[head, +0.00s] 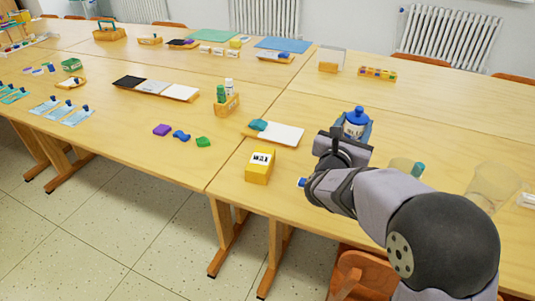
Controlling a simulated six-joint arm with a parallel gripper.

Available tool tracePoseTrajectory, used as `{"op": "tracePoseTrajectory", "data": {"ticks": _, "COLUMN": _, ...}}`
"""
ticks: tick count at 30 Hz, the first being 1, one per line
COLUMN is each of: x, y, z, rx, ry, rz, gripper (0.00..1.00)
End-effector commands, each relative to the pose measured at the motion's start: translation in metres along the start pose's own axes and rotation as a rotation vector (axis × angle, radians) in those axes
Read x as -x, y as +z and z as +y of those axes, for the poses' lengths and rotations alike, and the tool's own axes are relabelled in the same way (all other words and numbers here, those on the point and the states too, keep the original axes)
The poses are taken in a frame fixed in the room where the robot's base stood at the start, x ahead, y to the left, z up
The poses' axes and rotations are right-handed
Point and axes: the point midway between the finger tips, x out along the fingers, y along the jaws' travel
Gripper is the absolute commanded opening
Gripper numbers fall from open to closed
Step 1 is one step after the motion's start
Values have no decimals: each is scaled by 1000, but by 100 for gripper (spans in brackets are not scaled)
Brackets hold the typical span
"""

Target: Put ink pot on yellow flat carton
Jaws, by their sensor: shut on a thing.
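A yellow carton (259,168) with a white label sits near the front edge of the right table, left of my arm. A pot with a blue lid (355,116), which looks like the ink pot, is just behind my gripper (345,136). My gripper is shut on it, though the wrist hides the contact and the pot's lower part. Blue shows around the pot's lower sides; I cannot tell if this is a tray or holder. The top of the carton is bare.
A white board with a teal item (283,133) lies behind the carton. A wooden caddy with bottles (227,104) stands left of it. A clear beaker (493,184) and a teal-topped item (417,170) are right of my arm. A small blue item (302,183) is partly hidden by my arm.

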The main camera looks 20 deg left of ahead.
Motion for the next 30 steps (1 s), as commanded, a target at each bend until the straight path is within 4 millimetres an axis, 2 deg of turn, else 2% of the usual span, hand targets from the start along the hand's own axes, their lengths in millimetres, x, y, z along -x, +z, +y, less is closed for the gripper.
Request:
{"op": "tracePoseTrajectory", "data": {"ticks": 1, "x": 8, "y": 2, "z": 18, "rx": 1, "ry": 33, "rz": -1, "gripper": 0}}
{"op": "tracePoseTrajectory", "data": {"ticks": 9, "x": 61, "y": 1, "z": 114, "rx": 1, "ry": 208, "rz": 1, "gripper": 0}}
{"op": "tracePoseTrajectory", "data": {"ticks": 15, "x": 98, "y": 2, "z": 168, "rx": -1, "ry": 302, "rz": 3, "gripper": 0}}
{"op": "tracePoseTrajectory", "data": {"ticks": 21, "x": 128, "y": 6, "z": 204, "rx": -1, "ry": 355, "rz": 4, "gripper": 0}}
{"op": "tracePoseTrajectory", "data": {"ticks": 30, "x": 157, "y": 14, "z": 235, "rx": -3, "ry": 376, "rz": 5, "gripper": 0}}
